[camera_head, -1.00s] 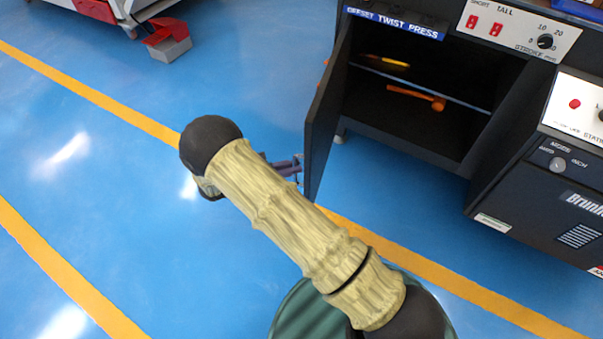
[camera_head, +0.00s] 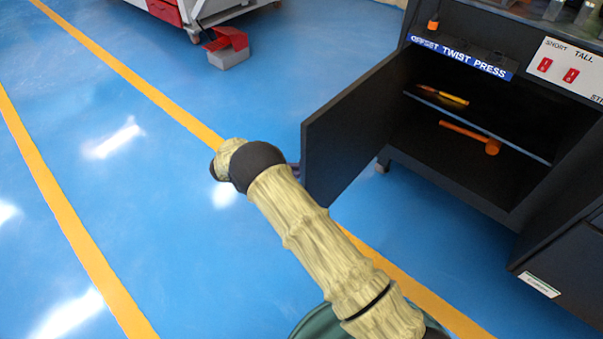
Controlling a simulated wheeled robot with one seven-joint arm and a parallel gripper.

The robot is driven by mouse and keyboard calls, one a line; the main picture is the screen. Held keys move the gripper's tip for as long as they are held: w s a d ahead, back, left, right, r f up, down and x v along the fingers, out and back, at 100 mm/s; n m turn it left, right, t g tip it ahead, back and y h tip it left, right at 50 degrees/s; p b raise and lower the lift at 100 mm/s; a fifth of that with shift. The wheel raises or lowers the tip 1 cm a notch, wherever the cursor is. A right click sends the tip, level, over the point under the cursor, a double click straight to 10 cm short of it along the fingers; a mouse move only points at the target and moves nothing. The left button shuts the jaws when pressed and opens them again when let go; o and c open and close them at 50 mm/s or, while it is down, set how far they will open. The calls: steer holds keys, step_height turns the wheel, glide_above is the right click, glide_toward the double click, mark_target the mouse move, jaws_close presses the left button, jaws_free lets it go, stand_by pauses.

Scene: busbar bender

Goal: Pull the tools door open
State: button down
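The tools door (camera_head: 352,130) is a dark panel hinged on the left side of a black cabinet (camera_head: 452,185). It stands wide open, swung out to the left, and the cabinet's inside shows. My gripper (camera_head: 294,170) is mostly hidden behind my arm and the door's outer edge. Only a small purplish piece of it shows beside that edge. I cannot tell whether it touches the door or whether its fingers are shut.
Inside the cabinet, an orange-handled tool (camera_head: 470,136) and a yellow-orange tool (camera_head: 442,95) lie on two levels. A red and grey pedal (camera_head: 228,48) stands on the blue floor at the back. The floor to the left is clear.

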steer(key=shift+w+d, duration=0.3)
steer(key=shift+d, duration=0.05)
steer(key=c, duration=1.5)
jaws_free()
steer(key=shift+w, duration=0.1)
steer(key=shift+a, duration=0.1)
